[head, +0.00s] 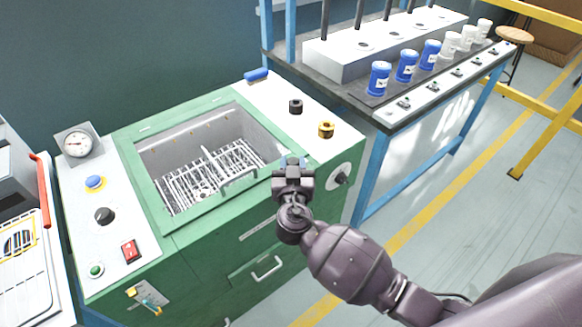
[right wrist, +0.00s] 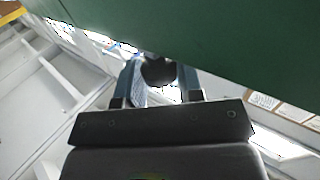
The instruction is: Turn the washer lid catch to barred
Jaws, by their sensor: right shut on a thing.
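The washer is a green cabinet (head: 205,265) with an open, wire-racked basin (head: 215,172) in its top. My right gripper (head: 290,163) is at the basin's front right corner, pointing away from the head camera. In the right wrist view the fingers (right wrist: 157,82) are shut on a small dark rounded part (right wrist: 158,70), close to a green surface. I take this part for the lid catch; the gripper hides it in the head view, so its setting cannot be read. My left gripper is not in view.
A black knob on a pale round plate (head: 341,175) is right of the gripper. Black (head: 295,106) and yellow (head: 326,129) knobs stand on the washer's right top. A bench with blue and white jars (head: 380,78) is behind right. A drawer handle (head: 267,268) juts out below.

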